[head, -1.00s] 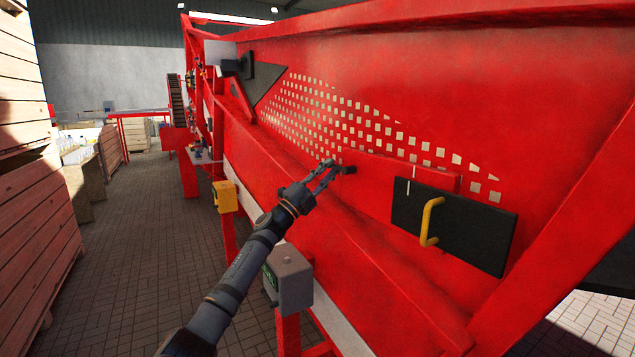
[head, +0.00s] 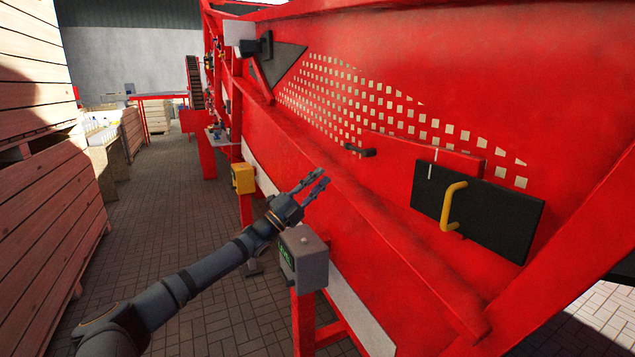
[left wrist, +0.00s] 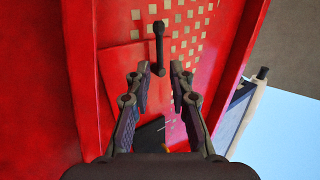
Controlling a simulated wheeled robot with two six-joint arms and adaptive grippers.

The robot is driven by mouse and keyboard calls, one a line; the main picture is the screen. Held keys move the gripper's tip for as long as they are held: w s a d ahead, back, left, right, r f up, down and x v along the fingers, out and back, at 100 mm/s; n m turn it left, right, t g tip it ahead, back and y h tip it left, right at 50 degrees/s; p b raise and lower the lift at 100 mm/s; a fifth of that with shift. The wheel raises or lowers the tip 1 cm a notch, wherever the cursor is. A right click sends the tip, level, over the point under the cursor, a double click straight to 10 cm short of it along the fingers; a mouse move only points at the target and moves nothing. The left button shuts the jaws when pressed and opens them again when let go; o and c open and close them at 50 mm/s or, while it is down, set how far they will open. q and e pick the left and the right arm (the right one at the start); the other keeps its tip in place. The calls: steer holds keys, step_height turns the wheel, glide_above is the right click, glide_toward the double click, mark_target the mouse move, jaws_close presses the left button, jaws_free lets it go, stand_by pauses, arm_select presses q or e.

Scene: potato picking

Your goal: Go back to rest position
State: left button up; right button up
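My left gripper (head: 318,184) is open and empty in the head view, in front of the red machine's side and apart from it. Its two open fingers also show in the left wrist view (left wrist: 160,90). A small black handle (head: 360,151) sticks out of the machine (head: 330,210), beyond the fingertips; in the left wrist view the handle (left wrist: 159,50) stands ahead of the gap between the fingers. My right gripper is in neither view.
A black panel with a yellow handle (head: 452,206) is on the machine at right. A grey box (head: 304,258) and a yellow box (head: 243,178) stand along its near side. Stacked wooden crates (head: 45,225) line the left. The tiled aisle (head: 165,220) between is clear.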

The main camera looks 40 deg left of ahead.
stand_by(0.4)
